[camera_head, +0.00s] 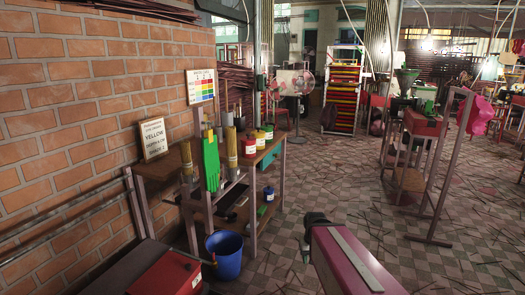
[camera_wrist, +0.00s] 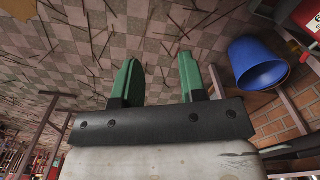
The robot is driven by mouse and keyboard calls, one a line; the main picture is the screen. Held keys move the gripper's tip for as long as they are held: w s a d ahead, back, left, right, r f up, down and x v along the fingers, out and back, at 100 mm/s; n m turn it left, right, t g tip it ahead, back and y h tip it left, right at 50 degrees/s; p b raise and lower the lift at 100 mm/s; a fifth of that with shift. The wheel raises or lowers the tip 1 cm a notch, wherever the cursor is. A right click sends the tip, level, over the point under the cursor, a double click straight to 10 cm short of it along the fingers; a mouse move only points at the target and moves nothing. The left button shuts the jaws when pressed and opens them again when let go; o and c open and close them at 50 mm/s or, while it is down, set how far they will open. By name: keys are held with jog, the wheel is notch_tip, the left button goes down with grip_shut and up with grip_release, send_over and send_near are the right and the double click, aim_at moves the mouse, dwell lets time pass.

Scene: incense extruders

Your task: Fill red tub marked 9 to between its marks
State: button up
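My gripper shows in the wrist view (camera_wrist: 158,62) with its two green fingers apart and nothing between them. It hangs over the tiled floor, clear of the bench. In the head view its fingers are hard to make out. A red tub with a white label (camera_head: 249,148) stands on the wooden bench (camera_head: 268,152) in the head view. Its number and marks are too small to read, so I cannot tell whether it is the tub marked 9. Its contents are hidden.
A blue bucket (camera_head: 224,256) stands on the floor before the bench and also shows in the wrist view (camera_wrist: 257,63). A red machine (camera_head: 165,274) is at lower left. Littered floor (camera_head: 345,190) lies open to the right.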

jog(key=shift+w, duration=0.1)
dwell(0.6)
jog(key=w+a+f+n+t+h, duration=0.85)
jog(key=w+a+f+n, duration=0.25)
jog(key=w+n, duration=0.45)
jog(key=n+t+y, duration=0.9)
jog(key=n+y, duration=0.2)
jog(key=n, duration=1.1)
send_near(214, 259)
jog(key=w, duration=0.4)
jog(key=w+a, duration=0.1)
jog(key=w, duration=0.3)
jog(key=w+a, duration=0.1)
jog(key=w, duration=0.3)
jog(key=shift+r, duration=0.15)
